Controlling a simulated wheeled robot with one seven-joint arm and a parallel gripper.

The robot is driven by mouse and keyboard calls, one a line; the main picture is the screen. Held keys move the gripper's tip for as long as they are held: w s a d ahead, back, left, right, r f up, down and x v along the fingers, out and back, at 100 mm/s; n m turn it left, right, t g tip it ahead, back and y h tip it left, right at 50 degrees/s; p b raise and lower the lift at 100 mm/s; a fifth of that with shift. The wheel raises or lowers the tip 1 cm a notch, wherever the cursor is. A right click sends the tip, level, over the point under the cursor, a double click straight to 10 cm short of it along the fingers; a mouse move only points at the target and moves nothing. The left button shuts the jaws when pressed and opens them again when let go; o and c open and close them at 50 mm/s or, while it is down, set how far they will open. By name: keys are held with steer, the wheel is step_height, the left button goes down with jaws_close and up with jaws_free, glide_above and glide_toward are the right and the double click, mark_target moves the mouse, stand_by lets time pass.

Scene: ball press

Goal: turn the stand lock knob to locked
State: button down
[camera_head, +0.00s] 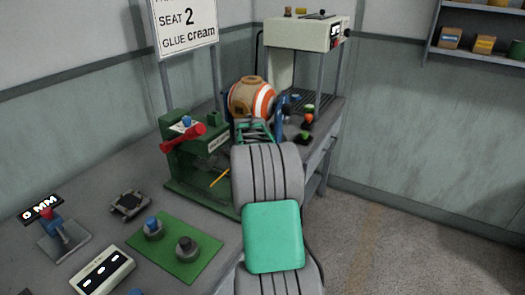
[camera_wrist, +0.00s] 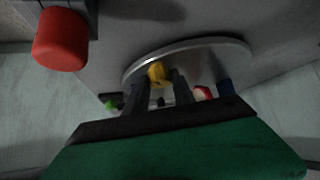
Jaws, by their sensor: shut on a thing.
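In the wrist view my gripper (camera_wrist: 158,90) has its two dark fingers on either side of a small yellow knob (camera_wrist: 156,71), and it is shut on it. The knob stands in front of a round grey metal disc (camera_wrist: 215,52). I cannot read any locked or unlocked mark on it. In the head view my arm covers the gripper's fingertips and the knob. The green press stand (camera_head: 186,146) with a red lever (camera_head: 184,138) is to the left of my arm. A red cylinder end (camera_wrist: 60,40) shows at the upper left of the wrist view.
An orange-and-white ball (camera_head: 251,99) sits behind my arm. A cream machine (camera_head: 302,33) stands at the back. A green mat (camera_head: 200,262) with two knobbed pieces, a dark tray (camera_head: 129,204) and a cream box (camera_head: 103,272) lie on the bench at front left. Open floor is at right.

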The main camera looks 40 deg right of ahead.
steer(key=shift+w+a+f+m+g, duration=0.1)
steer(key=shift+a+m+g, duration=0.15)
steer(key=shift+m, duration=0.25)
steer(key=c, duration=1.3)
jaws_free()
steer(key=shift+a, duration=0.1)
steer(key=shift+o, duration=1.2)
steer(key=shift+d, duration=0.2)
steer(key=shift+r, duration=0.3)
step_height(320, 180, up, 3)
steer(key=shift+r, duration=0.1)
steer(key=s+a+r, duration=0.8)
steer(key=s+r, duration=0.1)
steer(key=s, duration=0.2)
steer(key=shift+a+r+b, duration=0.15)
steer(key=shift+a+b, duration=0.2)
